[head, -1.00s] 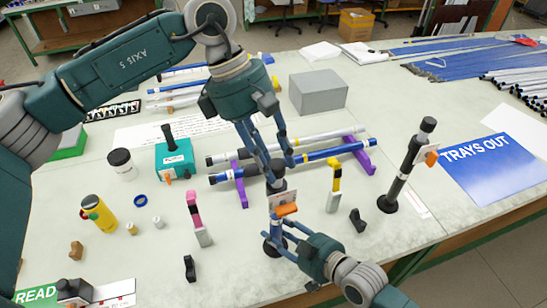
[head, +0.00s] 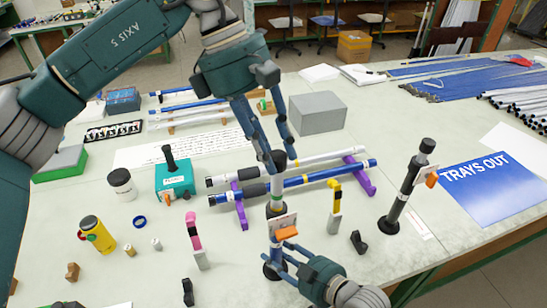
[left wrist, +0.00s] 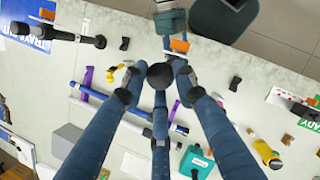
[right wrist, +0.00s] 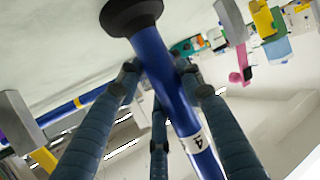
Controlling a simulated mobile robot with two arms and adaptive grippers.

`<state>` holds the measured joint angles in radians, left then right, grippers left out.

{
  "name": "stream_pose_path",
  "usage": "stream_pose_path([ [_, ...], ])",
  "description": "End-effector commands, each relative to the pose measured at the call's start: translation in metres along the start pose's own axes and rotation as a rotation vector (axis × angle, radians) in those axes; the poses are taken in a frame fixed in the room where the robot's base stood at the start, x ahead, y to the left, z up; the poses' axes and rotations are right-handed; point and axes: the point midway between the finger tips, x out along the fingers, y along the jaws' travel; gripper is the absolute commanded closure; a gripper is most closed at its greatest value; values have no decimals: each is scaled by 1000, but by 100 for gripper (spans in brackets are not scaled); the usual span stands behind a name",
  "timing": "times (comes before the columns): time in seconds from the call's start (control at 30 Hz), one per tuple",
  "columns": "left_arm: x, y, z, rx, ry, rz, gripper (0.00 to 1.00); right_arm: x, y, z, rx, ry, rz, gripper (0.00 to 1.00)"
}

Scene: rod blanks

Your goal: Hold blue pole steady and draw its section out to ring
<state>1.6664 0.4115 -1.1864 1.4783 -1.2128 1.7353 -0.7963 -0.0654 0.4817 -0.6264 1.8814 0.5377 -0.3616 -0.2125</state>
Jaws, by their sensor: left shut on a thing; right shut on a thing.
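The blue pole (head: 276,253) stands upright on a black round foot, which shows in the right wrist view with the blue tube (right wrist: 153,55) and a white number label. A black collar with a white tag and orange lever (head: 286,233) sits above the blue tube. A pale inner section (head: 276,188) shows between collar and black top knob. My left gripper (head: 278,166) is shut around the pole's top; its fingers surround the black knob (left wrist: 160,75) in the left wrist view. My right gripper (head: 277,258) is shut on the blue tube below the lever.
A black pole (head: 406,190) with an orange lever stands at the right. A blue-and-black pole (head: 300,180) and a white one lie on purple rests behind. Small clamps, a yellow bottle (head: 97,234) and a teal box (head: 174,178) stand around. A blue sheet (head: 490,187) lies right.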

Motion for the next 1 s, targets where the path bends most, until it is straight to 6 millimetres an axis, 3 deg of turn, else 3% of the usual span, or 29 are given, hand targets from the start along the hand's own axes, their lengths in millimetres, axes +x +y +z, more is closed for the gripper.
stream_pose_path([
  [0.13, 0, -1, 3, 4, -7, -4, 100, 0, 0, 1, 6, -3, 0, 100],
  [0.17, 0, -1, 3, 3, -7, -4, 68, 0, 0, 1, 6, -3, 0, 100],
  [0.23, 0, -1, 2, 3, -6, -4, 56, 0, 0, 1, 6, -3, 0, 100],
  [0.63, -8, 0, 1, 0, -2, 0, 56, 0, -1, 1, 3, -3, -1, 100],
  [1.0, -81, 1, 2, 1, -3, 2, 56, 0, -1, 2, 3, -3, -2, 100],
])
